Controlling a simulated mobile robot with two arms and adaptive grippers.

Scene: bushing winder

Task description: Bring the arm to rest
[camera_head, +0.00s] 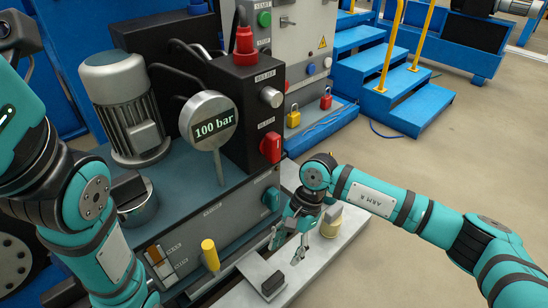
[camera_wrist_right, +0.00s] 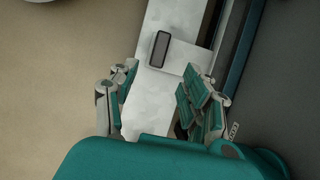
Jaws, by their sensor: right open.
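My right arm, marked ARM R, comes in from the right in the head view. Its gripper (camera_head: 289,240) is open and empty, pointing down above the pale bench strip (camera_head: 322,262) in front of the machine.
A black block (camera_head: 273,283) lies on a light plate on the strip, ahead of the right fingers. The machine carries a gauge reading 100 bar (camera_head: 209,121) and a yellow handle (camera_head: 210,254).

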